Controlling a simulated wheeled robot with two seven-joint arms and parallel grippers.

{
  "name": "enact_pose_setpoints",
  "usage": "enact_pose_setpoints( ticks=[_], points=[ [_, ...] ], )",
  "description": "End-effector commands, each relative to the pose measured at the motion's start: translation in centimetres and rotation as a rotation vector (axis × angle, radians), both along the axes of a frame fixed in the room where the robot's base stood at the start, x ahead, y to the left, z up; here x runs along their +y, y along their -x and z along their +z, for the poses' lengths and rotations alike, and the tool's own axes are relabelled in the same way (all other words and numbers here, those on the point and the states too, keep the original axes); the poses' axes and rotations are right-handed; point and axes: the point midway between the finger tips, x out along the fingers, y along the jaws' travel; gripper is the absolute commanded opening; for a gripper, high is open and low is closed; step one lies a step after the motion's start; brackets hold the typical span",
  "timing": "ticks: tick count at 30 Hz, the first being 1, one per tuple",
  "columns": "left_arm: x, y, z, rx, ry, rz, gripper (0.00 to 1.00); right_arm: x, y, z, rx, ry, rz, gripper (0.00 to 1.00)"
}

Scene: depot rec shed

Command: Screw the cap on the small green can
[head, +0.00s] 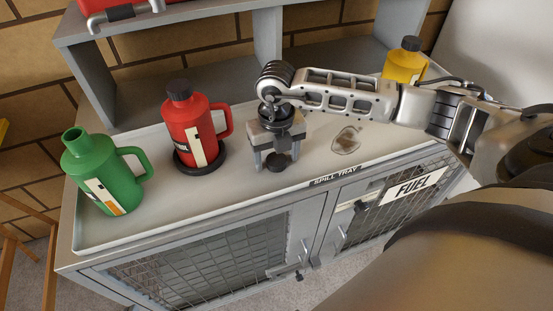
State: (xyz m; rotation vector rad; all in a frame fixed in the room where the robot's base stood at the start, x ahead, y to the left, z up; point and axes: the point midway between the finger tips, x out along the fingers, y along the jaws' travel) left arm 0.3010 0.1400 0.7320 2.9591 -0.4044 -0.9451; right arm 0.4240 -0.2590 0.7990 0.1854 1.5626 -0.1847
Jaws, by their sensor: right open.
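The small green can (112,178) stands upright at the left end of the spill tray (215,205), its mouth open and uncapped, its handle toward the right. A small black cap (277,164) lies on the tray right of the red can. My right gripper (275,160) points down over the cap, fingers open, one to each side of it. I cannot tell whether the fingers touch the cap. My left gripper is not in view.
A red can (190,125) with a black cap stands on a dark round base (201,165) between the green can and my gripper. A yellow can (404,64) stands at the back right. A wet-looking spill (346,141) lies on the tray. Grey shelving (180,75) rises behind.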

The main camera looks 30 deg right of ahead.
Motion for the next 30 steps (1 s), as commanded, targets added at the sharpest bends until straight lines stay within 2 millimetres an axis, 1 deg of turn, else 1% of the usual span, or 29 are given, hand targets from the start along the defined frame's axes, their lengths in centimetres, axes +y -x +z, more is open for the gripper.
enact_pose_setpoints(
  ticks=[2,3,5,6,7,16,20,23,27,29,30],
  points=[
    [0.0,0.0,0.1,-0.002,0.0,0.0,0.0,0.0,0.0,0.0,0.0,0.0,0.0,0.67],
    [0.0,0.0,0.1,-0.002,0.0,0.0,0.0,0.0,0.0,0.0,0.0,0.0,0.0,0.56],
    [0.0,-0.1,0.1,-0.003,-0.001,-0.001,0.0,0.0,0.0,0.0,0.0,0.0,0.0,0.39],
    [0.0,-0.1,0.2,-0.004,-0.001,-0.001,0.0,0.0,0.0,0.0,0.0,0.0,0.0,0.28],
    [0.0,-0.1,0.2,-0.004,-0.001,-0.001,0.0,0.0,0.0,0.0,0.0,0.0,0.0,0.21],
    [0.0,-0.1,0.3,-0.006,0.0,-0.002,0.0,0.0,0.0,0.1,0.0,0.0,0.0,0.2],
    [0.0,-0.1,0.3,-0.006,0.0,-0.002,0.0,0.0,0.0,0.4,-0.001,0.0,0.0,0.2],
    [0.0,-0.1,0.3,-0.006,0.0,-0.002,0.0,0.0,-0.1,1.1,-0.002,0.0,0.0,0.2],
    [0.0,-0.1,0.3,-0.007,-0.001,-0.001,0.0,-0.1,-0.1,3.2,-0.005,0.0,-0.001,0.2],
    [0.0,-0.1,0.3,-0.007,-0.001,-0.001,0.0,0.2,0.8,4.2,-0.003,0.001,0.004,0.2],
    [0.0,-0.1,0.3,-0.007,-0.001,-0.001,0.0,0.4,1.5,5.0,-0.004,0.001,0.004,0.2]
  ],
)
